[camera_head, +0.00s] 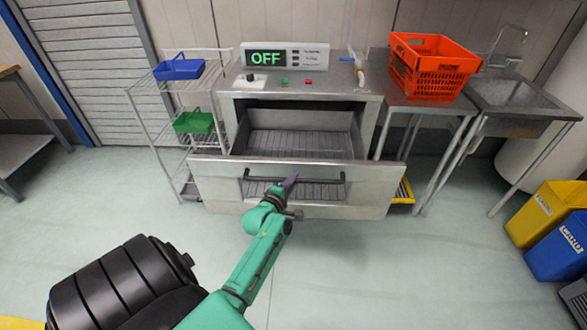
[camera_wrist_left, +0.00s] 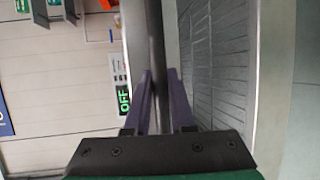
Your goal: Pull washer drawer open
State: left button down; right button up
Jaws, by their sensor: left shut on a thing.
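The steel washer (camera_head: 300,93) stands ahead with a panel (camera_head: 284,55) reading OFF in green. Its drawer (camera_head: 375,188) is pulled out, with a gap between its front and the washer body and an empty-looking wire rack (camera_head: 290,142) inside. The dark bar handle (camera_head: 325,181) runs across the drawer front. My left gripper (camera_head: 289,180) is at the middle of this handle. In the left wrist view its purple fingers (camera_wrist_left: 160,98) lie on both sides of the handle bar (camera_wrist_left: 157,45), shut on it. My right gripper is not in view.
An orange basket (camera_head: 432,68) sits on a steel table (camera_head: 400,98) right of the washer, beside a sink (camera_head: 515,95). A wire rack at left holds blue (camera_head: 180,68) and green (camera_head: 193,122) baskets. Yellow (camera_head: 545,212) and blue bins (camera_head: 560,245) stand far right. Floor before the drawer is clear.

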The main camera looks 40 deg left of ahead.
pick_arm(q)
jog(key=c, duration=0.8)
grip_release()
jog(key=shift+o, duration=0.2)
jog(key=v, duration=1.4)
jog(key=shift+s+b, duration=0.2)
jog(key=shift+b, duration=0.1)
jog(key=shift+d, duration=0.1)
